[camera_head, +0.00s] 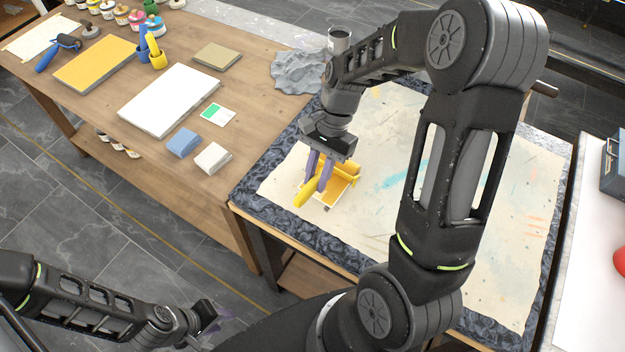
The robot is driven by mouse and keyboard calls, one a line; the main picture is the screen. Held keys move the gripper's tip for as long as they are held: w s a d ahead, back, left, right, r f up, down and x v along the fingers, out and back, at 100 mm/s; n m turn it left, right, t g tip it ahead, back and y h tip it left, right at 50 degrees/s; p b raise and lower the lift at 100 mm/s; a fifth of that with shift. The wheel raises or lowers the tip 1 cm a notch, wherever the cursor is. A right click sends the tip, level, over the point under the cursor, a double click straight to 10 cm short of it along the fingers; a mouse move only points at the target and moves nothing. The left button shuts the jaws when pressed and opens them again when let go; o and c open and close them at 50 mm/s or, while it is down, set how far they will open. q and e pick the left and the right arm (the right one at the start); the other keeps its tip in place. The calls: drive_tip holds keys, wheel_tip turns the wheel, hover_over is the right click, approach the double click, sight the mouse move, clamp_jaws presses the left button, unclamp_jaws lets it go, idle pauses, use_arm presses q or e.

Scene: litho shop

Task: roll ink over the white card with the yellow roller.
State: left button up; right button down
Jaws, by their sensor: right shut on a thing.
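The yellow roller (306,196) is held by its handle over the cloth-covered bench, tilted. My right gripper (318,176) is shut on that handle, fingers pointing down. Beneath and beside it lies the small card (325,212), with a pale edge at the near side and a yellow area (346,189) across much of the rest. The gripper and roller hide part of the card, and I cannot tell whether the roller touches it. My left gripper (212,318) is low at the bottom, away from the benches; its opening is unclear.
The wooden table at left holds a white slab (170,100), a yellow slab (95,62), a blue roller (58,50), blue and white blocks (213,158), a grey cloth (298,72) and several ink pots. The stained cloth (400,130) is mostly clear. My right arm crosses above it.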

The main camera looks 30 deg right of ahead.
sight(319, 175)
drive_tip(key=shift+w+d, duration=0.25)
drive_tip(key=shift+d, duration=0.25)
drive_tip(key=shift+w+d, duration=0.2)
drive_tip(key=shift+d, duration=0.25)
wheel_tip(319, 175, up, 3)
drive_tip(key=p, duration=0.3)
drive_tip(key=shift+r, duration=0.1)
drive_tip(key=shift+f+b, duration=0.5)
drive_tip(key=shift+f, duration=0.4)
drive_tip(key=shift+f+b, duration=0.5)
drive_tip(key=shift+f, duration=0.2)
drive_tip(key=shift+a, duration=0.1)
